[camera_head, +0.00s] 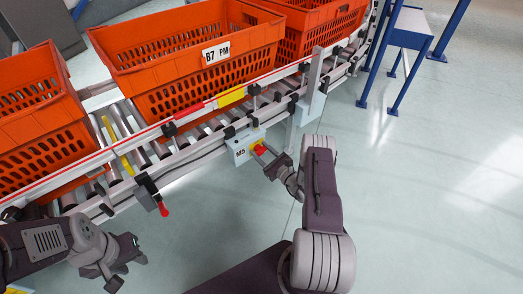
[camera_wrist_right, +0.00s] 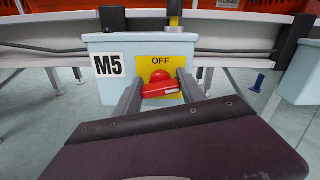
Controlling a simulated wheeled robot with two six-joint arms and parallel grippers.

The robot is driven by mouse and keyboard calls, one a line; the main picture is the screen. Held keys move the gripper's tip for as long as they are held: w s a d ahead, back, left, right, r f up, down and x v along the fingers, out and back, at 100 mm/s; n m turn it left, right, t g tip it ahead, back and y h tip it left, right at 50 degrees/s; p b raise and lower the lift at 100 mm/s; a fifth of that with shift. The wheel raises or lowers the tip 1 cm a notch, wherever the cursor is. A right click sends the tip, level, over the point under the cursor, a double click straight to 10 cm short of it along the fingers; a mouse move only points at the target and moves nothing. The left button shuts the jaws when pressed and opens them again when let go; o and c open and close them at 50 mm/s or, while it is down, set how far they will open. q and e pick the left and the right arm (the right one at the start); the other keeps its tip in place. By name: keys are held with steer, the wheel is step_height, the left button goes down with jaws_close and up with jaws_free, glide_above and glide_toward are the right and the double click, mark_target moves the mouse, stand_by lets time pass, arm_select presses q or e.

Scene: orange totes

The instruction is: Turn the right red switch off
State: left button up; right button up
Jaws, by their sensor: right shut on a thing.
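The right red switch (camera_head: 260,149) sits on a yellow plate on a pale box marked M5 (camera_head: 240,149), under the conveyor rail. In the right wrist view the red switch (camera_wrist_right: 161,86) has its handle lying roughly level, below the word OFF on the yellow plate (camera_wrist_right: 161,65). My right gripper (camera_wrist_right: 160,90) is shut on the switch handle, one finger on each side. In the head view my right gripper (camera_head: 265,156) is at the box front. My left gripper (camera_head: 124,275) is at the lower left, away from the switch; its fingers look apart with nothing between them.
An orange tote marked B7 PM (camera_head: 180,55) stands on the roller conveyor (camera_head: 150,150), with another orange tote (camera_head: 38,125) at left. A red-tipped handle (camera_head: 163,208) hangs from the conveyor rail. A blue-legged table (camera_head: 410,25) stands at upper right. The floor at right is clear.

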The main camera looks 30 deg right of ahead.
steer(key=n+p, duration=0.1)
steer(key=n, duration=0.3)
steer(key=shift+n+p, duration=0.3)
steer(key=shift+p, duration=0.1)
steer(key=n+p, duration=0.1)
steer(key=n, duration=0.2)
steer(key=shift+a+n, duration=0.1)
steer(key=shift+n, duration=0.2)
steer(key=n+p, duration=0.2)
steer(key=n, duration=0.2)
steer(key=shift+s+f, duration=0.1)
steer(key=shift+f+n+p, duration=0.15)
steer(key=shift+n+p, duration=0.35)
steer(key=shift+n, duration=1)
steer(key=o, duration=1.4)
steer(key=shift+c, duration=0.2)
